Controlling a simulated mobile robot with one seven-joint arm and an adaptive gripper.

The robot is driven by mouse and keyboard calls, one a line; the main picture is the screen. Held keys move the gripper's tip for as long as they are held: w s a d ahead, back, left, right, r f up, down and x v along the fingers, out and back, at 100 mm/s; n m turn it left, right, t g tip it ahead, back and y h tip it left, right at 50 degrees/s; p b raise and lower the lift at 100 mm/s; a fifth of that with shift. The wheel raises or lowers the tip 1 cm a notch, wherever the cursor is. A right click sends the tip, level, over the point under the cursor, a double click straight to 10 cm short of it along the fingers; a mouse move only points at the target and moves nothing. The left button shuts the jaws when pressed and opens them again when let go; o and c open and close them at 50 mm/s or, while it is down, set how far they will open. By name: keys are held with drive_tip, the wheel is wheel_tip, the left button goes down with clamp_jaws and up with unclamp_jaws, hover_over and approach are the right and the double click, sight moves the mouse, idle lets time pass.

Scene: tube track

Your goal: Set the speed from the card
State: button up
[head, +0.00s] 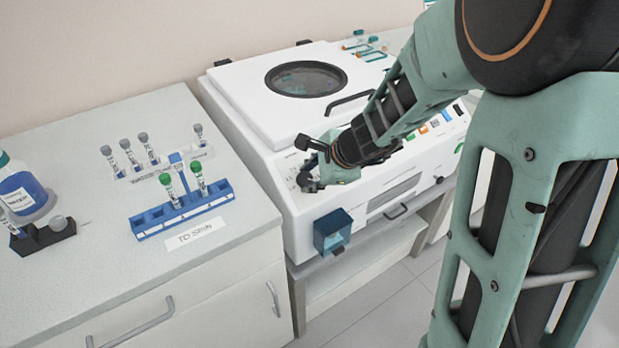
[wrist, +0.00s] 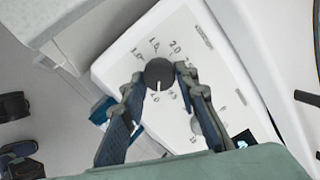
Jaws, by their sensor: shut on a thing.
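The white centrifuge (head: 245,125) with a round lid window stands right of the bench; its lid is down. My gripper (head: 312,180) is at the left part of its sloped front panel. In the wrist view my gripper (wrist: 160,80) has its fingers on both sides of a dark round knob (wrist: 159,71), shut on it. The knob's white pointer line points down in that view, towards small print I cannot read surely. Marks reading about 1.0, 1.5 and 2.0 ring its upper side. A second dial (wrist: 197,126) is partly behind the right finger. I cannot make out a speed card.
A blue rack (head: 185,212) with green-capped tubes stands on the bench behind a "TO SPIN" label (head: 195,233). A clear rack with grey-capped tubes (head: 142,147) is behind it. A blue box (head: 333,232) juts from the machine's front, below my gripper.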

drive_tip(key=shift+m, duration=1)
drive_tip(key=o, duration=1.1)
drive_tip(key=shift+o, duration=0.2)
drive_tip(key=shift+r, duration=0.1)
drive_tip(key=v, duration=0.7)
drive_tip(key=shift+s, duration=0.25)
drive_tip(key=shift+d+r, duration=0.1)
drive_tip(key=shift+d, duration=0.05)
